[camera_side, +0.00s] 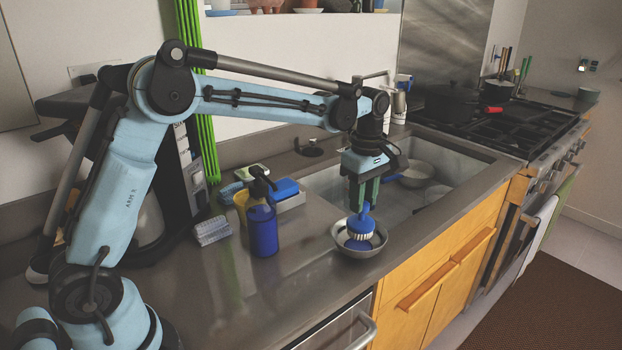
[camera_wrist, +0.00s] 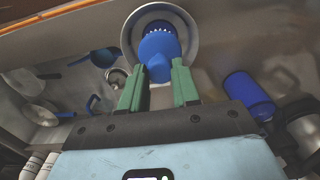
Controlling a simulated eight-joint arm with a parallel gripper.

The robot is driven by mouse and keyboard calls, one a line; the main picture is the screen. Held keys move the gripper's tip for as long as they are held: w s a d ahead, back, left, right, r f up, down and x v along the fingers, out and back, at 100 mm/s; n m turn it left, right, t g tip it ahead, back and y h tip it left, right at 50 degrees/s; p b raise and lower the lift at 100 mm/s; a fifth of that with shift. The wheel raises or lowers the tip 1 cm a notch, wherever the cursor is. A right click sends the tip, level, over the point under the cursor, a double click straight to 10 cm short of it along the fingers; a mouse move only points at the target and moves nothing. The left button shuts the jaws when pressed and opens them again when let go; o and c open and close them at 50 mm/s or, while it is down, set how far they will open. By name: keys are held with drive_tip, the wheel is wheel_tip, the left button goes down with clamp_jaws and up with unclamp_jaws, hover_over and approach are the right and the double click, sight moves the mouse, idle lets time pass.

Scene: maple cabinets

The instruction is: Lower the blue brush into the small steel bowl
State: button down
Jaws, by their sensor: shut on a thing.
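The blue brush (camera_side: 361,222) has a round blue head with white bristles facing down. The small steel bowl (camera_side: 343,246) stands on the counter near its front edge, beside the sink. My gripper (camera_side: 363,204) points down above the bowl, its green fingers shut on the top of the brush. The brush is upright over the bowl, its lower part within the rim outline. I cannot tell whether the bristles touch the bottom. In the wrist view the brush (camera_wrist: 158,50) sits between the fingertips (camera_wrist: 160,72), with the bowl's rim (camera_wrist: 191,36) around its head.
A blue bottle (camera_side: 263,230) with a dark pump stands left of the bowl. The sink (camera_side: 330,185) holds pans (camera_side: 417,174). The counter front left of the bowl is clear.

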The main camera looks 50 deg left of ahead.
sight(361, 218)
drive_tip(key=shift+f, duration=2.1)
idle(1.1)
drive_tip(key=c, duration=0.8)
unclamp_jaws()
drive_tip(key=shift+o, duration=0.2)
drive_tip(key=shift+r, duration=0.1)
